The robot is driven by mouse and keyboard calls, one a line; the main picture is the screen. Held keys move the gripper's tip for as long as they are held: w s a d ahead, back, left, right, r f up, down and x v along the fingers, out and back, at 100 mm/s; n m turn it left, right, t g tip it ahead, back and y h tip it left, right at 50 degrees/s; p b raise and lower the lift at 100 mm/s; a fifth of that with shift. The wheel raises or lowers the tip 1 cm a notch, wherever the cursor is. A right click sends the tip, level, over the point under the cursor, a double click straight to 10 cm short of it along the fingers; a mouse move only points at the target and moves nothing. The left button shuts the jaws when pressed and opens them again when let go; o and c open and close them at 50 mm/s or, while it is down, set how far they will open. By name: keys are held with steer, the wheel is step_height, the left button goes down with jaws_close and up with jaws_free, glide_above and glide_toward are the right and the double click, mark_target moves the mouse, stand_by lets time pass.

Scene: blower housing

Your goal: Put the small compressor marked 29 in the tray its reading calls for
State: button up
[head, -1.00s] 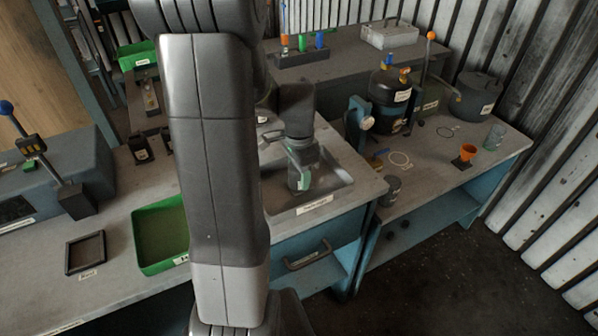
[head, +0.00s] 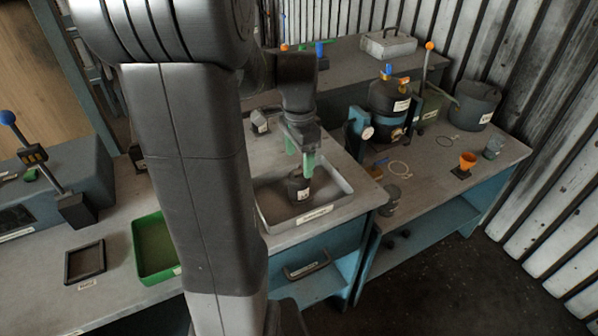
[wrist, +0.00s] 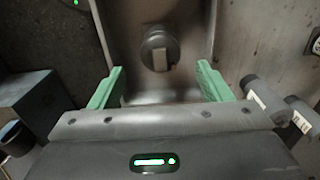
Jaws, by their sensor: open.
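A small dark cylinder (head: 298,189) with a pale label stands in the grey tray (head: 337,200) at the edge of the middle bench; its label is too small to read, so I cannot confirm the 29. The wrist view shows the cylinder (wrist: 158,50) from above, inside the tray (wrist: 198,28). My gripper (head: 302,168) is open and empty above it, its green fingers pointing down. In the wrist view, the cylinder lies beyond my spread fingertips (wrist: 160,78), apart from both.
A green tray (head: 146,275) and a dark square frame (head: 85,262) are on the left bench. Small labelled cylinders (head: 260,122) lie behind the grey tray. The right bench holds a black tank (head: 389,98), an orange funnel cup (head: 467,161) and a grey pot (head: 476,104).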

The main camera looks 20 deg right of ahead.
mark_target(299, 171)
steer(key=shift+r, duration=1.6)
step_height(299, 171, down, 13)
steer(key=shift+r+b, duration=0.1)
steer(key=shift+b, duration=0.25)
step_height(299, 171, up, 3)
steer(key=shift+f, duration=0.1)
steer(key=shift+r, duration=0.6)
steer(key=shift+f, duration=0.1)
